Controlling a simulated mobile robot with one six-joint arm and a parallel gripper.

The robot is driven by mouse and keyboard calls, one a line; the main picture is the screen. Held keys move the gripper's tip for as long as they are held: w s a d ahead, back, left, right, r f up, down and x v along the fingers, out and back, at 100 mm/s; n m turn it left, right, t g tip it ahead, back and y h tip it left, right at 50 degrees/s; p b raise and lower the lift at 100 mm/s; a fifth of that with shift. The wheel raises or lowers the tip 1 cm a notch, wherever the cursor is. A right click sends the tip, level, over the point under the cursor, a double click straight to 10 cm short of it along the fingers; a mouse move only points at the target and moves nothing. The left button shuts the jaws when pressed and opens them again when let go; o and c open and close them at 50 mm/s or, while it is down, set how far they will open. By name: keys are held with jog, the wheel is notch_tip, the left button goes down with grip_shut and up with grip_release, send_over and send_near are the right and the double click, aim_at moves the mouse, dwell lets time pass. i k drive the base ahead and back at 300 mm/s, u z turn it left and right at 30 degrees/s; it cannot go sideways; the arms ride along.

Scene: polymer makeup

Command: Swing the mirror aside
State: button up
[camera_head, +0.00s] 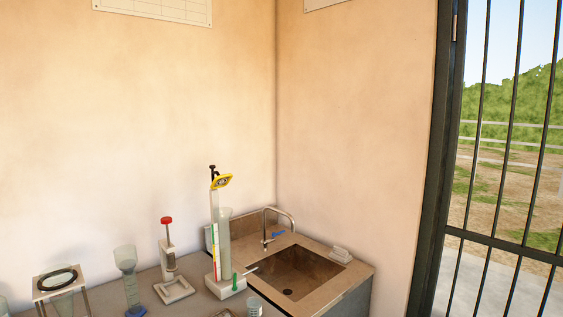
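A small yellow-framed plate with a dark face (221,181), which may be the mirror, sits tilted near the top of an upright stand (215,235). A black knob tops the stand. A tall clear cylinder (224,236) stands right under the yellow-framed plate, close beside the post. My gripper is not in view.
A sink (297,272) with a curved faucet (279,222) lies right of the stand. A red-knobbed device (168,260), a glass cylinder with a blue base (127,278) and a framed stand with a black ring (58,281) are on the left. A barred gate (507,150) is far right.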

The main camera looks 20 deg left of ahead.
aim_at(223, 181)
jog(key=u, duration=0.4)
jog(key=i, duration=1)
jog(key=u, duration=0.85)
